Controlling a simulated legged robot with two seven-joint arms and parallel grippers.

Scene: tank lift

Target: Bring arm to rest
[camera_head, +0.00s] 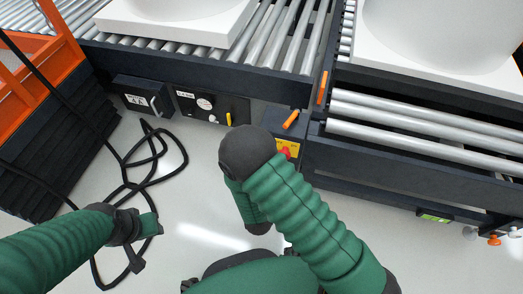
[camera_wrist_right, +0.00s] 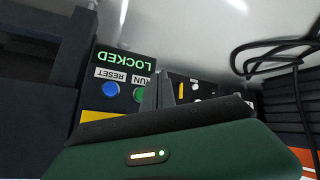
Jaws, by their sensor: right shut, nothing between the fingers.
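My right arm (camera_head: 310,215) comes up from the bottom right in the head view, bends at a dark elbow, and its forearm points back down. Its gripper cannot be made out there. In the right wrist view my right gripper (camera_wrist_right: 157,92) is shut and empty, in front of a dark control panel; I cannot tell if it touches. The panel has a lit LOCKED sign (camera_wrist_right: 128,64), a blue RESET button (camera_wrist_right: 111,89) and a green RUN button (camera_wrist_right: 140,95). My left gripper (camera_head: 138,262) hangs low at the left above the floor; its fingers are too unclear to read.
Roller conveyors (camera_head: 280,40) with white tanks (camera_head: 190,38) span the back. A yellow panel with a red button (camera_head: 285,152) sits beside my right elbow. Black cables (camera_head: 150,165) lie looped on the floor near my left gripper. An orange frame (camera_head: 55,45) stands at the left.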

